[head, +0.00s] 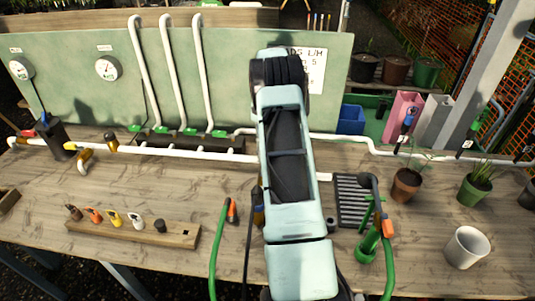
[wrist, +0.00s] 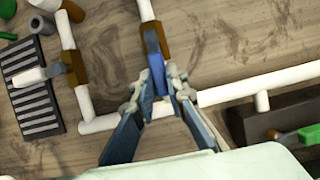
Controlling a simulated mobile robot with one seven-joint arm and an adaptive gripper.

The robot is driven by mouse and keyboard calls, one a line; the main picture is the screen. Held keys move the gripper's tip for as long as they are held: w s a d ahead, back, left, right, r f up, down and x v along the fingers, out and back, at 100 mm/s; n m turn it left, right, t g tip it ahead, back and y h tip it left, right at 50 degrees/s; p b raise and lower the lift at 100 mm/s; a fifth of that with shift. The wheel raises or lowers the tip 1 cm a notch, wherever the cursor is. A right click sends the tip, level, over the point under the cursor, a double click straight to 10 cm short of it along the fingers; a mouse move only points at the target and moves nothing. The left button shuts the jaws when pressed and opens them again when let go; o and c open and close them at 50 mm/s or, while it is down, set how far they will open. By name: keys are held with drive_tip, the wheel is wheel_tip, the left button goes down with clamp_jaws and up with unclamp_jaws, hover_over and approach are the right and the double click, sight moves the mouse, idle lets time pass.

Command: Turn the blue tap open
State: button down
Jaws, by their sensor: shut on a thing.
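The blue tap (wrist: 156,72) shows in the wrist view as a blue lever over a brown valve body (wrist: 166,38) on a short white branch pipe (wrist: 146,10). The lever lies roughly along that branch. My gripper (wrist: 156,85) has one finger on each side of the lever and is shut on it. In the head view my arm covers the gripper and most of this spot, so the lever is hidden there.
A long white pipe (wrist: 225,93) crosses the bench by the tap. A white-levered tap (wrist: 30,77) and a slotted drain (wrist: 40,108) lie to the left.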

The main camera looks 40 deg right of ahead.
drive_tip(key=shift+w+r, duration=0.1)
idle(0.5)
drive_tip(key=c, duration=1.9)
unclamp_jaws()
drive_tip(key=shift+a, duration=0.1)
drive_tip(key=shift+c, duration=0.2)
drive_tip(key=v, duration=0.7)
drive_tip(key=shift+r, duration=0.2)
drive_tip(key=shift+w, duration=0.1)
